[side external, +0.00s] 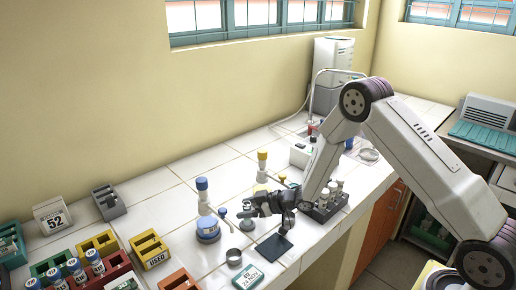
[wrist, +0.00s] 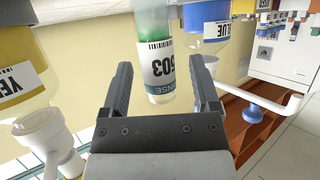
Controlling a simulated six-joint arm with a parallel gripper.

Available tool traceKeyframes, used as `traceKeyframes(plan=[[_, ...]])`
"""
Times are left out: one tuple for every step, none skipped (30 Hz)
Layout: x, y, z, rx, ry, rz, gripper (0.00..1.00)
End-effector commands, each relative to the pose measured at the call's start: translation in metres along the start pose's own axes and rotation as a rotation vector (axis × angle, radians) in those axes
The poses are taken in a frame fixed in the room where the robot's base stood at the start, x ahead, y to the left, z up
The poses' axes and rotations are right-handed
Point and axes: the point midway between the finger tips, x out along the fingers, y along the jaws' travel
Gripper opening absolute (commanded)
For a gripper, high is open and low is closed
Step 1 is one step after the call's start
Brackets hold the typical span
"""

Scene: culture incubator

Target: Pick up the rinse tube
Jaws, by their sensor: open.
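The rinse tube (wrist: 160,70) is in the wrist view, with green contents and a white label reading "503" and part of "RINSE". My gripper (wrist: 164,66) is open, one finger on each side of the tube in the picture. Gaps show between the tube and both fingers, so they look apart from it; the depth is hard to judge. The tube's other end is cut off by the frame edge. In the side external view my gripper (side external: 254,207) is low over the white tiled bench, between the blue and yellow bottles. The tube is hard to make out there.
A blue bottle (side external: 207,228) and a yellow bottle (side external: 262,170) stand close to my gripper. A dark pad (side external: 273,248) lies in front, and a vial rack (side external: 326,207) is to the right. Several racks, including a yellow one (side external: 150,249), fill the left.

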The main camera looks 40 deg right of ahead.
Motion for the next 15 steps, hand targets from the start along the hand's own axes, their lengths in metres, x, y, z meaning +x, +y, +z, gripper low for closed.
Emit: traceKeyframes(plan=[[0.0004,0.0,0.0001,0.0,0.0,0.0,0.79],[0.0004,0.0,0.0001,0.0,0.0,0.0,0.79],[0.0002,0.0,0.0001,0.0,0.0,0.0,0.79],[0.0002,0.0,0.0001,0.0,0.0,0.0,0.79],[0.0001,0.0,0.0001,0.0,0.0,0.0,0.79],[0.0001,0.0,0.0001,0.0,0.0,0.0,0.79],[0.0001,0.0,0.0001,0.0,0.0,0.0,0.79],[0.0,0.0,0.0001,0.0,0.0,0.0,0.79],[0.0,0.0,0.0001,0.0,0.0,0.0,0.79],[0.0,0.0,0.0001,0.0,0.0,0.0,0.79],[-0.0001,0.0,0.0001,0.0,0.0,0.0,0.79],[-0.0001,0.0,0.0001,0.0,0.0,0.0,0.79],[-0.0001,0.0001,0.0001,0.0,0.0,0.0,0.79],[-0.0001,0.0001,0.0001,0.0,0.0,0.0,0.75],[-0.0001,0.0001,0.0001,0.0,0.0,0.0,0.63]])
